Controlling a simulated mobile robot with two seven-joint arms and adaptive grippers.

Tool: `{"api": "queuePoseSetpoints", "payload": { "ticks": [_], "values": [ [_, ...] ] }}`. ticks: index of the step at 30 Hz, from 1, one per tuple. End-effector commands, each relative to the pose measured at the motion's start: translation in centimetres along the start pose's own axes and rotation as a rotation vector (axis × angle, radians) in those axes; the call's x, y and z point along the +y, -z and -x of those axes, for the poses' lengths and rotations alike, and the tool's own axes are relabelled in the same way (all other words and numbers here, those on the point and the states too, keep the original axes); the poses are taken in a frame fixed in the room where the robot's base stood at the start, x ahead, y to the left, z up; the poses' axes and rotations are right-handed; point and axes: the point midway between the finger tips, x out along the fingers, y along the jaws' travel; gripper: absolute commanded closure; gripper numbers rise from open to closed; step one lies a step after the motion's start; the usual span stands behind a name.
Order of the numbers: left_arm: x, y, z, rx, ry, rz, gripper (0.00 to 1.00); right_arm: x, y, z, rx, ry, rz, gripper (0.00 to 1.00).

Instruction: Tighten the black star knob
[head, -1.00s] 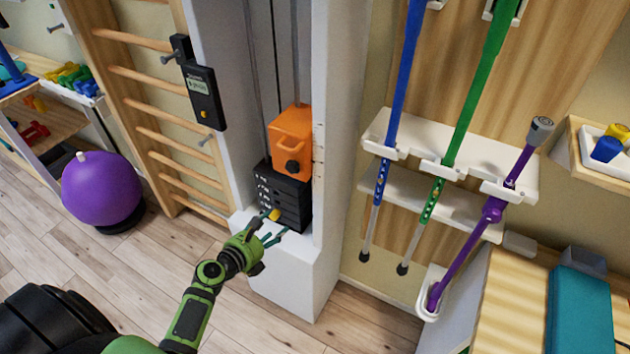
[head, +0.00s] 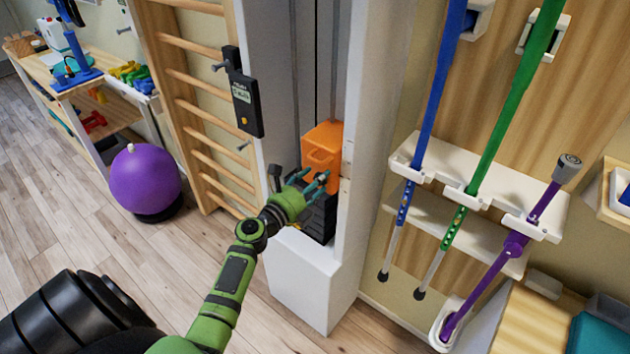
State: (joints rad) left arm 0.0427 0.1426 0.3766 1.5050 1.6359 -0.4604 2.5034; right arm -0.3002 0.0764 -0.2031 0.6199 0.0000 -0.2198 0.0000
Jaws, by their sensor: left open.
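The orange block (head: 322,143) sits on top of the black weight stack (head: 321,220) inside the white column (head: 313,284). The black star knob on the block's front is hidden now behind my left gripper. My left gripper (head: 302,181) is open, with its fingers apart in front of the block's lower part and the top of the stack. I cannot tell whether a finger touches the block or the knob. My right gripper is not in view.
White column walls stand close on both sides of the stack. Wooden wall bars (head: 195,95) with a black display box (head: 246,104) are to the left. A rack (head: 478,185) with blue, green and purple sticks is to the right.

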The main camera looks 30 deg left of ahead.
Motion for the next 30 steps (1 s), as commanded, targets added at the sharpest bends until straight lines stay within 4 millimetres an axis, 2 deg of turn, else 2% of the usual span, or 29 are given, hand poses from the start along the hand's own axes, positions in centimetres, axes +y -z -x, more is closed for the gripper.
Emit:
{"api": "queuePoseSetpoints", "payload": {
  "ticks": [5, 6, 10, 22, 30],
  "values": [
    [0.03, 0.02, -0.01, 0.001, -0.001, -0.001, 0.41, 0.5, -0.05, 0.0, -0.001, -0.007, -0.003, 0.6],
    [0.03, 0.03, -0.01, 0.001, -0.001, -0.001, 0.45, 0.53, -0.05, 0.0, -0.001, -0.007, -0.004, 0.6],
    [0.01, 0.01, -0.01, 0.001, 0.0, -0.001, 0.96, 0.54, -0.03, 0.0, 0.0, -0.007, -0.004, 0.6],
    [-0.01, -0.27, -0.02, -0.006, -0.001, -0.031, 0.97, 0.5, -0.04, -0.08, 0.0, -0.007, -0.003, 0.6],
    [-0.02, -0.34, -0.02, -0.008, -0.002, -0.18, 0.97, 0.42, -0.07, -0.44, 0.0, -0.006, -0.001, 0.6]
  ]
}}
